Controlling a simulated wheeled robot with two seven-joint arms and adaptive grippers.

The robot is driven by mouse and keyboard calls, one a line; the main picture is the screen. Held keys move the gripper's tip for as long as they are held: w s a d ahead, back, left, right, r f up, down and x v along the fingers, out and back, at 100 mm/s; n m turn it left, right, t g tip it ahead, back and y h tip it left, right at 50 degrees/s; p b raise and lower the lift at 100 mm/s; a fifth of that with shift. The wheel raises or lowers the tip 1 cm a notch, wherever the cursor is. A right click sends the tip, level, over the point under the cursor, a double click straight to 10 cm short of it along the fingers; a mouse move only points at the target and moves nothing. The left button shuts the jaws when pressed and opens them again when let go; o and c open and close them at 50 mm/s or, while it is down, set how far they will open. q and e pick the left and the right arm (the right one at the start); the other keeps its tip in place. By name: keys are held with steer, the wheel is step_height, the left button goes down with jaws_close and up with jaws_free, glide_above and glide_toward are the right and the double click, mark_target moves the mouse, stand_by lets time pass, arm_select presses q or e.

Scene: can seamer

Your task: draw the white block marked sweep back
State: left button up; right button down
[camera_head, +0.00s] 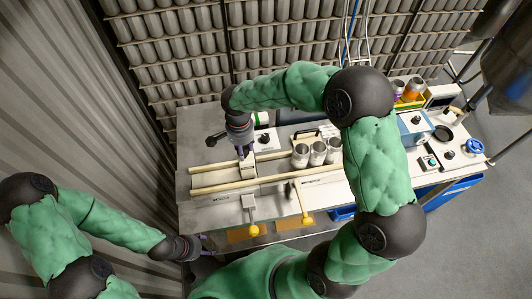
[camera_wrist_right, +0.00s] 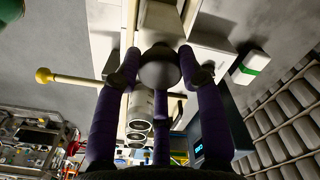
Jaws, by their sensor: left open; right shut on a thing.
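My right gripper (camera_head: 243,153) reaches down over the left part of the bench, above a pale block (camera_head: 246,166) between the two cream rails. In the right wrist view its purple fingers (camera_wrist_right: 160,75) are closed around a grey rounded knob (camera_wrist_right: 160,66). A white block (camera_wrist_right: 208,48) lies just beyond the knob; I cannot read any sweep marking, and the fingers hide part of it. My left gripper (camera_head: 206,245) is open and empty, low at the left, off the bench's front left corner.
Several silvery cans (camera_head: 318,153) stand right of the right gripper, also in the wrist view (camera_wrist_right: 139,112). A green-striped white box (camera_head: 262,118) sits behind. Cream rails (camera_head: 222,187) run across. A corrugated wall (camera_head: 105,120) closes the left.

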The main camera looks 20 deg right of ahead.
steer(key=w+a, duration=0.3)
steer(key=a, duration=0.9)
steer(key=w+a+b, duration=0.1)
steer(key=w+a, duration=0.2)
steer(key=a, duration=1)
steer(key=c, duration=0.7)
jaws_free()
steer(key=shift+a, duration=0.15)
steer(key=shift+c, duration=0.2)
steer(key=shift+a, duration=0.1)
step_height(320, 180, up, 12)
